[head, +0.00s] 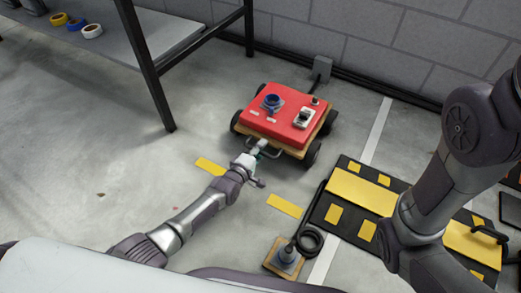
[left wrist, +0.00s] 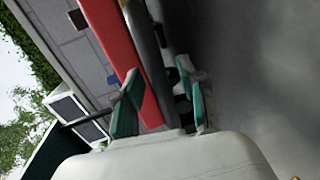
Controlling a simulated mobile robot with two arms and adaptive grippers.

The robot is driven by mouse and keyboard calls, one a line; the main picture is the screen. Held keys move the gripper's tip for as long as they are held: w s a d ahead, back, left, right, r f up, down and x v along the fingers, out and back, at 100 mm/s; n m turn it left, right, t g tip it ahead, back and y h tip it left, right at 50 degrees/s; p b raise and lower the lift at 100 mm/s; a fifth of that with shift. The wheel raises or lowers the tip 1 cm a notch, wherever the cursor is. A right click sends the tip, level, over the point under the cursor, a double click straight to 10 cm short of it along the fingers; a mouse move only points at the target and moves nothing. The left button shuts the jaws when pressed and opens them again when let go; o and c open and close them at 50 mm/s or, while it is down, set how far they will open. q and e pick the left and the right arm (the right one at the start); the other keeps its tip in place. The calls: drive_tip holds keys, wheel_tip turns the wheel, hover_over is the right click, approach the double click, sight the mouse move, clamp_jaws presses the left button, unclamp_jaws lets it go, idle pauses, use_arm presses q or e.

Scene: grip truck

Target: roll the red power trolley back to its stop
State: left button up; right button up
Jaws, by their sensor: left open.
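The red power trolley (head: 285,125) stands on black wheels on the concrete floor near the back wall.
A yellow-and-black ramp (head: 360,190) lies right of the trolley. A plug on a wooden base (head: 285,257) with black cable stands in front. Yellow floor marks (head: 285,205) lie nearby. A shelf table (head: 115,40) stands at left. A grey box (head: 322,68) is at the wall.

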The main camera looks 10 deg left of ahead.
use_arm(q)
drive_tip(key=shift+s+a, duration=0.2)
drive_tip(key=shift+s, duration=0.35)
drive_tip(key=v, duration=1)
drive_tip(key=shift+s+r, duration=0.2)
drive_tip(key=shift+s, duration=0.15)
drive_tip(key=shift+a, duration=0.1)
